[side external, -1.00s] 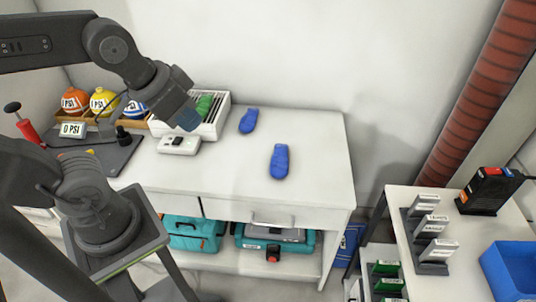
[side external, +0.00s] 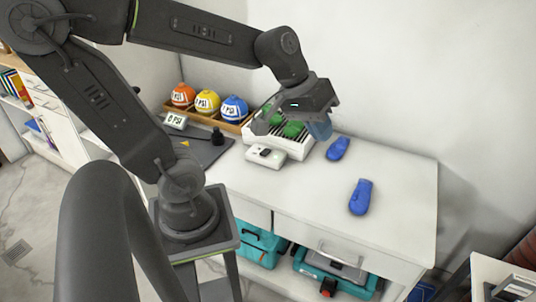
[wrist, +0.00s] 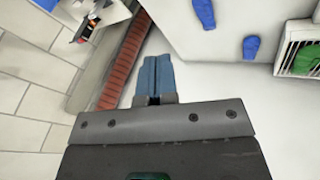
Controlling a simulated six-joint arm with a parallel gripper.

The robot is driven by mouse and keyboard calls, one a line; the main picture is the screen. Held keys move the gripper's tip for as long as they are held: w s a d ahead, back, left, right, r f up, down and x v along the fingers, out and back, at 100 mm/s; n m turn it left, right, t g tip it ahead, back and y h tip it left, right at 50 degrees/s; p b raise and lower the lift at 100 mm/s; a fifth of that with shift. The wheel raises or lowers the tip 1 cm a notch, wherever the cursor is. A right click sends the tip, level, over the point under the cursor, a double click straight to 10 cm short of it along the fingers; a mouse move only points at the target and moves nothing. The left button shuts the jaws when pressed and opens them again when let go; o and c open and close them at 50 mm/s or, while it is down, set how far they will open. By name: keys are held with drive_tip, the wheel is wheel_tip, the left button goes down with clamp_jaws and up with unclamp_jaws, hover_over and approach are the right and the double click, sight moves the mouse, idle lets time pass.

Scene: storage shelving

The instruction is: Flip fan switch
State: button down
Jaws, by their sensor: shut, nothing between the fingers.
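The small white switch box (side external: 265,156) with a dark switch on its top lies on the white counter, in front of a white slotted box (side external: 292,145). Green pieces (side external: 293,129) sit in the slotted box. Which way the switch is set is too small to tell. My gripper (side external: 320,130) is shut and empty, above the right end of the slotted box, apart from the switch box. In the wrist view, my gripper's blue fingers (wrist: 154,78) are together. The slotted box (wrist: 292,45) is at the right edge there; the switch box is not seen.
Two blue mitt-shaped pieces (side external: 338,148) (side external: 359,197) lie on the counter (side external: 400,190) to the right. The counter's right part is mostly clear.

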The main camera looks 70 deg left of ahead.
drive_tip(key=w+a+f+n+t+h, duration=0.1)
drive_tip(key=w+a+f+n+t, duration=0.15)
drive_tip(key=w+a+n, duration=0.55)
drive_tip(key=n+y, duration=0.6)
drive_tip(key=n, duration=1.2)
hover_over(265, 152)
wheel_tip(265, 152, down, 18)
drive_tip(key=shift+w+a, duration=0.4)
drive_tip(key=shift+a, duration=0.05)
drive_tip(key=shift+f, duration=0.1)
drive_tip(key=shift+s+d+f, duration=0.15)
drive_tip(key=shift+f, duration=1.3)
drive_tip(key=shift+s+d+f, duration=0.1)
drive_tip(key=shift+d+f, duration=0.05)
drive_tip(key=shift+f, duration=1.25)
drive_tip(key=shift+s+d+f, duration=0.15)
drive_tip(key=shift+f, duration=1.3)
drive_tip(key=shift+f, duration=0.1)
drive_tip(key=shift+f, duration=0.3)
